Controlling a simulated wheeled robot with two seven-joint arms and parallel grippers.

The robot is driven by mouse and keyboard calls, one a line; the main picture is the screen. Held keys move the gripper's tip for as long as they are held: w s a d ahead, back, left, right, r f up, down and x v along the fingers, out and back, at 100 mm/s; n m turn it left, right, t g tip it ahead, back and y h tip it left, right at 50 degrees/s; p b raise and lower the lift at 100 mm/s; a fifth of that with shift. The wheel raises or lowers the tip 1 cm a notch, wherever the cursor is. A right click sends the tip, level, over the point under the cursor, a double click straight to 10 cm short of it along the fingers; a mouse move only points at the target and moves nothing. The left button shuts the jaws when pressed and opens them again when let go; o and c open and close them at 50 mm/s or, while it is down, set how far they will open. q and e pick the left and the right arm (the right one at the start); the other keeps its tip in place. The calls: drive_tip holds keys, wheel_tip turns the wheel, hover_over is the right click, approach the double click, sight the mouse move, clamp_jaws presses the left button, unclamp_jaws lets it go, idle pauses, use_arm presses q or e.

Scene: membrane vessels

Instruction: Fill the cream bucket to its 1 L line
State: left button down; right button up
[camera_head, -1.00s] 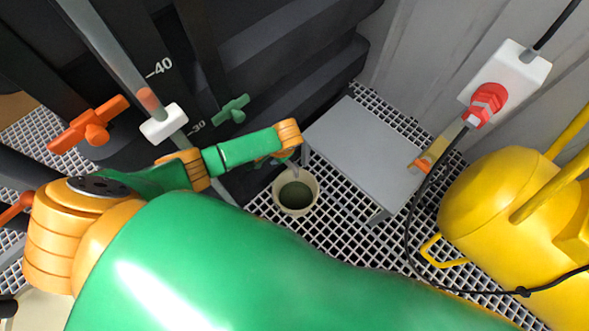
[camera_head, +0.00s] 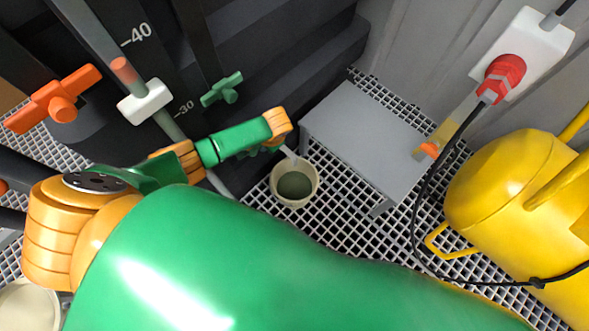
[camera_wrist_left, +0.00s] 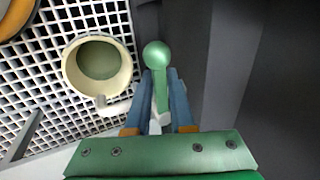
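The cream bucket (camera_head: 312,199) stands upright on the white grating, and a grey-green surface shows inside it. The wrist view shows the bucket (camera_wrist_left: 70,75) at upper left. No 1 L line can be made out. A pale spout (camera_head: 291,154) reaches over the bucket's back rim; its tip shows in the wrist view (camera_wrist_left: 117,106). My left gripper (camera_wrist_left: 161,78) has its two blue fingers close against a green ball-ended lever (camera_wrist_left: 157,55), one on each side. In the head view my left gripper (camera_head: 275,147) is mostly hidden behind its wrist. My right gripper is out of view.
A grey platform (camera_head: 360,140) stands right of the bucket. A yellow tank (camera_head: 500,190) and black cable are farther right. An orange handle (camera_head: 58,102), a green handle (camera_head: 222,90) and a marked sight tube stand at left. Dark vessel walls rise behind.

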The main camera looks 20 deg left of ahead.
use_arm(q)
drive_tip(key=d+n, duration=0.1)
drive_tip(key=n, duration=0.1)
drive_tip(key=n+g, duration=0.1)
drive_tip(key=n, duration=0.1)
drive_tip(key=d+n+g, duration=0.1)
drive_tip(key=shift+s+d+n, duration=0.2)
drive_tip(key=shift+d+n, duration=0.15)
drive_tip(key=shift+n, duration=0.05)
idle(7.1)
